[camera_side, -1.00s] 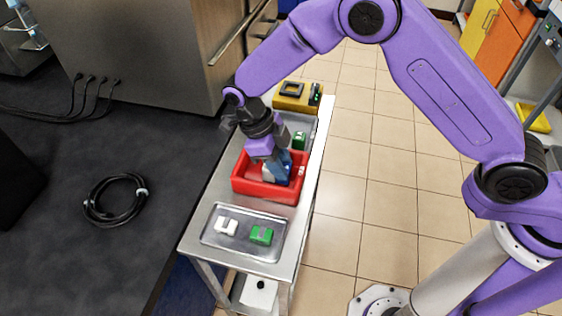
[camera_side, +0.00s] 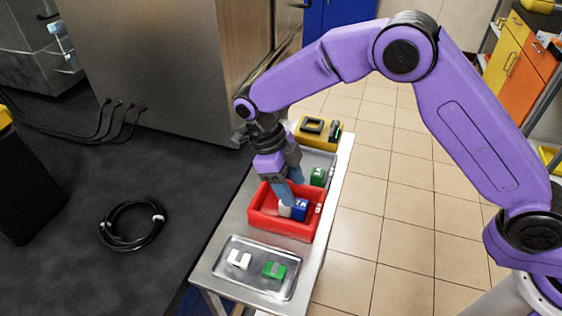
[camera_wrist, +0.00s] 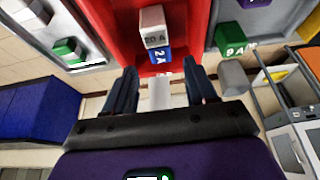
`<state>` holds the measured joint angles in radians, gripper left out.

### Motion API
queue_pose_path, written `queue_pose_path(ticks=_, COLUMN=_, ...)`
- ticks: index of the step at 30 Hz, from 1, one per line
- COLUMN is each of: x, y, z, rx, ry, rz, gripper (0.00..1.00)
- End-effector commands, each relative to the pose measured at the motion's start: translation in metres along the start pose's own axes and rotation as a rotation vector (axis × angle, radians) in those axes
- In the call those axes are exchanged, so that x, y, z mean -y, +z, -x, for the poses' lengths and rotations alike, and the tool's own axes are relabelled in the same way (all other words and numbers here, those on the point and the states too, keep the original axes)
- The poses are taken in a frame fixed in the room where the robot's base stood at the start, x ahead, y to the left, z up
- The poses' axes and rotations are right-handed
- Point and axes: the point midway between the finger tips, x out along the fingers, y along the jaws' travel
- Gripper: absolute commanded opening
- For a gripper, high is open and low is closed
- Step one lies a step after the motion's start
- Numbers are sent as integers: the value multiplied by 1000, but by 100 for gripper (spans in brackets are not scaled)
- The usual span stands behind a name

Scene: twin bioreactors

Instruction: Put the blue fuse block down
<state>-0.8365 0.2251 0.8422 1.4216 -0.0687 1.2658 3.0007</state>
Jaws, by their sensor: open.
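The blue fuse block (camera_side: 300,209) stands inside the red bin (camera_side: 262,226), beside a white fuse block (camera_side: 285,210). In the wrist view the blue block (camera_wrist: 161,55), marked 2 A, sits right up against or very near the white block (camera_wrist: 152,25), marked 20 A. My gripper (camera_side: 290,190) is over the bin with its fingers pointing down. In the wrist view my gripper (camera_wrist: 161,76) has its fingers apart, with the blue block just beyond the tips and not clasped. Whether a fingertip touches it I cannot tell.
A front tray (camera_side: 249,283) holds a white block (camera_side: 239,259) and a green block (camera_side: 274,270). Behind the bin, another tray holds a green block (camera_side: 318,176). A yellow device (camera_side: 317,131) stands at the cart's far end. The bin walls stand close around the fingers.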

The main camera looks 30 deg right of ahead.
Motion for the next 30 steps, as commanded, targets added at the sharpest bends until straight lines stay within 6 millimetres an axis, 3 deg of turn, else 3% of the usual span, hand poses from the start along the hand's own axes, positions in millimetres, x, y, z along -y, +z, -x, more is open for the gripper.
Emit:
queue_pose_path(ticks=6, x=0, y=0, z=45, rx=4, ry=0, rz=0, gripper=56)
queue_pose_path(ticks=12, x=0, y=0, z=66, rx=1, ry=0, rz=0, gripper=56)
queue_pose_path(ticks=25, x=0, y=-1, z=73, rx=1, ry=0, rz=12, gripper=56)
queue_pose_path(ticks=30, x=1, y=-12, z=80, rx=24, ry=-11, rz=186, gripper=56)
